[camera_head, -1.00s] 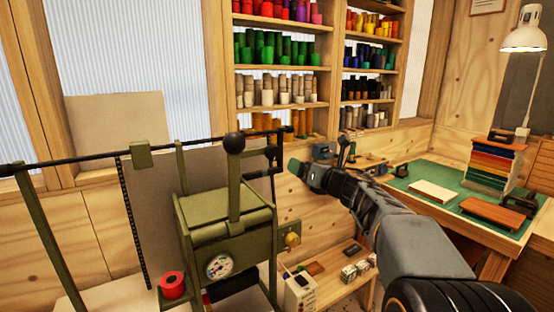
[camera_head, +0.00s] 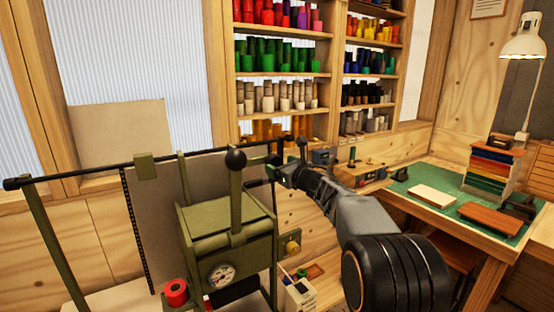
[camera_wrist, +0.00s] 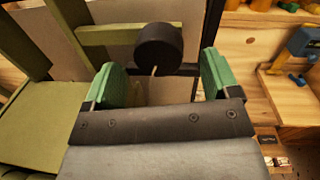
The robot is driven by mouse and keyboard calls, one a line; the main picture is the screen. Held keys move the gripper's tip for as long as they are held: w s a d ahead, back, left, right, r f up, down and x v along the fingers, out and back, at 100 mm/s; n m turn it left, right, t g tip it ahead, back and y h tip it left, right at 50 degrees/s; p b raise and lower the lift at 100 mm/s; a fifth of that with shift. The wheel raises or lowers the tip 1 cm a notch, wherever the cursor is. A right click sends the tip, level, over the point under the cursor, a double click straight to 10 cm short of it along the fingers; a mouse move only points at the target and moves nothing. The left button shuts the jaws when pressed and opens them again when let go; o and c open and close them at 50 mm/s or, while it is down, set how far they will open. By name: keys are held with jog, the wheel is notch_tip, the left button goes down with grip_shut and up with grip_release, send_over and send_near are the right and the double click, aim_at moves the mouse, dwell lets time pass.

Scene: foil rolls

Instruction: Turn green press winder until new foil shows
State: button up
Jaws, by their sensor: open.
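The olive-green press (camera_head: 222,222) stands at centre-left in the head view, with a black ball-topped lever and a dial on its front. A black bar along its top ends near black crank-like parts at the right, partly hidden behind my gripper. My gripper (camera_head: 282,172) is at that end, right of the lever. In the wrist view my gripper (camera_wrist: 158,85) has its two green pads wide apart. A black cylindrical knob (camera_wrist: 158,46), seemingly the winder's handle, shows between and just beyond the pads, with gaps on both sides. Foil on the winder cannot be made out.
A red roll (camera_head: 176,292) sits at the press's lower left. A brass knob (camera_head: 292,247) is on its right side. Shelves of coloured foil rolls (camera_head: 283,52) stand behind. A workbench with a green mat (camera_head: 410,184) is at right.

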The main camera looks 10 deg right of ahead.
jog(key=shift+p+x, duration=0.4)
jog(key=shift+x, duration=1.05)
jog(key=c, duration=0.9)
